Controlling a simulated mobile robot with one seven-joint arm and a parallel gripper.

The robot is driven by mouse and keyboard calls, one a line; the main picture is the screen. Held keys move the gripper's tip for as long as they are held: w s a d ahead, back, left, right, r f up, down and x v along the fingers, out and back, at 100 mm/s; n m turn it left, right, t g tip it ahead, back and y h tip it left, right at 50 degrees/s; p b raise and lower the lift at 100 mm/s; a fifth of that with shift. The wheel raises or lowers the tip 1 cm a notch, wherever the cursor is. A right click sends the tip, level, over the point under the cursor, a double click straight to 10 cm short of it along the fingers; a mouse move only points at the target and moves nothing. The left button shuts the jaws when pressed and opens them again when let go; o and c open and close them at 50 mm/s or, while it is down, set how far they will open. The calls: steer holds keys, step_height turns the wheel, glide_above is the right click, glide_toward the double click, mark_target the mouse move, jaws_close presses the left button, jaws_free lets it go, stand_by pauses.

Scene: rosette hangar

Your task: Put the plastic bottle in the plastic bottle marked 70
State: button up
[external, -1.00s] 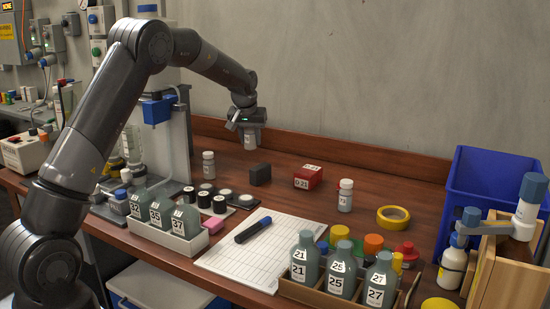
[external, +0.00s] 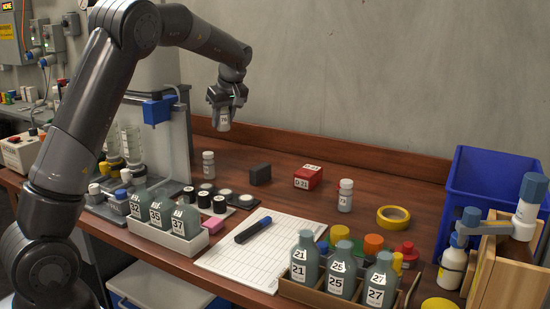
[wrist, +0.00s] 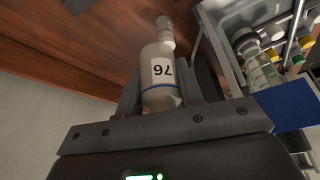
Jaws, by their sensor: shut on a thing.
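My gripper (external: 225,108) is shut on a small white plastic bottle (external: 223,121) and holds it above the back left of the table. In the wrist view the held bottle (wrist: 160,75) sits between both fingers, with a label that seems to read 76, upside down in the picture, and a blue line. A pale narrower piece shows beyond it; I cannot tell whether it is part of it. Two similar white bottles stand upright on the table, one at the back left (external: 208,165), one right of centre (external: 345,196). Their labels are too small to read. I see no readable 70.
A white tray (external: 190,248) holds grey-green bottles 32, 35 and 37. A brown tray (external: 322,294) holds similar bottles, including 21 and 27. A black block (external: 260,175), red box (external: 308,177), yellow tape (external: 393,215) and blue bin (external: 490,175) stand around. Paper with a marker lies mid-table.

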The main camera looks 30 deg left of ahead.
glide_above(208, 153)
step_height(208, 153, down, 6)
steer(key=shift+r, duration=0.15)
steer(key=shift+f, duration=2)
steer(key=shift+f, duration=0.2)
steer(key=o, duration=1)
steer(key=shift+c, duration=0.2)
steer(key=shift+r, duration=0.1)
